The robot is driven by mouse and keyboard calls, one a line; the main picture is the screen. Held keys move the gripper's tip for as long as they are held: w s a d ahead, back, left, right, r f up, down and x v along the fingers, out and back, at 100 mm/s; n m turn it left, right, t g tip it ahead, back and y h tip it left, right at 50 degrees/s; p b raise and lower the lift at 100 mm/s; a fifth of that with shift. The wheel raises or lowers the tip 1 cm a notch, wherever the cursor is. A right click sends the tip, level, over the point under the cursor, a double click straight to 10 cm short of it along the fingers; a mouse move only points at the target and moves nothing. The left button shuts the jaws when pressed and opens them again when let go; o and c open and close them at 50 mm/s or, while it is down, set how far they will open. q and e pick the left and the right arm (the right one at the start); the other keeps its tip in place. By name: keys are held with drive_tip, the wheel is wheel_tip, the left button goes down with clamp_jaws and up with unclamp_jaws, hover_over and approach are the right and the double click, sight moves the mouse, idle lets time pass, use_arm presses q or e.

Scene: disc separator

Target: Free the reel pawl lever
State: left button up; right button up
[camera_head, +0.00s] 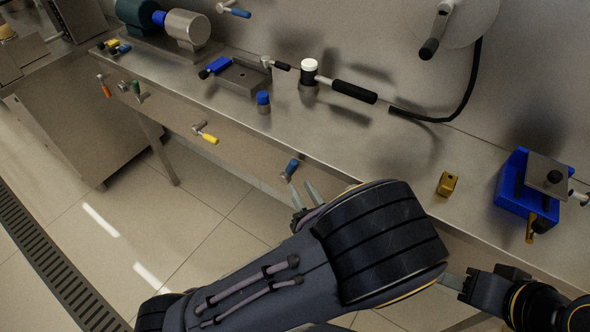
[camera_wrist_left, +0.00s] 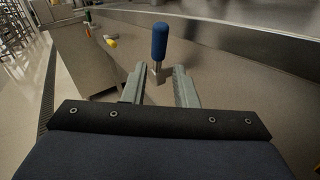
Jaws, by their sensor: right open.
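A lever with a blue grip (camera_head: 291,168) sticks out from the bench's front face; I cannot tell by sight whether it is the reel pawl lever. It stands upright in the left wrist view (camera_wrist_left: 160,41). My left gripper (camera_head: 305,192) is open just beside it. In the left wrist view its two fingers (camera_wrist_left: 157,80) are apart, with the lever's metal stem seen between and beyond them; contact is not clear. A grey reel disc (camera_head: 468,15) with a black handle is on the wall at top right. My right gripper (camera_head: 452,281) is open and empty at lower right, partly cut by its arm.
Other levers with yellow (camera_head: 210,138), green (camera_head: 137,87) and orange (camera_head: 105,90) grips line the bench front. On the bench top (camera_head: 330,125) are a metal tray (camera_head: 240,77), a blue-capped part (camera_head: 263,102), a brass block (camera_head: 447,184) and a blue fixture (camera_head: 511,183).

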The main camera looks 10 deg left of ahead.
sight(290, 171)
use_arm(q)
drive_tip(key=x, duration=0.7)
drive_tip(key=shift+w+a, duration=0.1)
drive_tip(key=shift+a, duration=0.05)
drive_tip(key=shift+c, duration=0.4)
clamp_jaws()
